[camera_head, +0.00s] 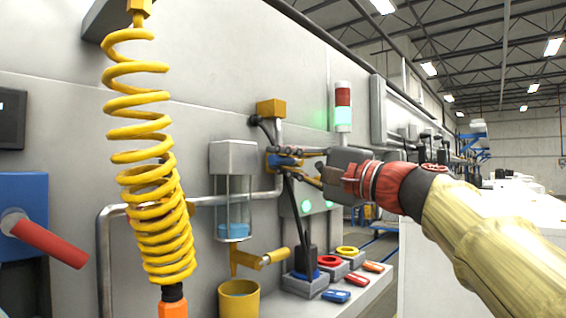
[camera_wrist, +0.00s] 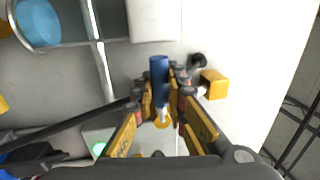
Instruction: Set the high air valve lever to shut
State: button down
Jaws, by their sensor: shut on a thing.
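The high air valve lever has a blue handle, seen small in the head view (camera_head: 286,161) on the pipework at the wall. In the wrist view the blue handle (camera_wrist: 159,72) points up the picture from a silver stem and a yellow-orange hub (camera_wrist: 162,122). My gripper (camera_head: 276,160) is at the lever, its fingers on either side of the handle. In the wrist view my gripper (camera_wrist: 161,92) is closed on the blue handle. In the head view the fingers cover much of the valve, so the lever's exact angle is unclear there.
A yellow coiled hose (camera_head: 150,180) hangs in the left foreground. A blue box with a red lever (camera_head: 48,242) is at far left. A glass-walled filter (camera_head: 233,190) stands left of the valve. Below are a yellow cup (camera_head: 239,300) and a shelf with coloured rings and connectors.

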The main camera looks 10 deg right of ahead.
dwell(0.4)
jog(key=c, duration=1.8)
grip_release()
jog(key=v, duration=1.2)
jog(key=shift+w+d, duration=0.1)
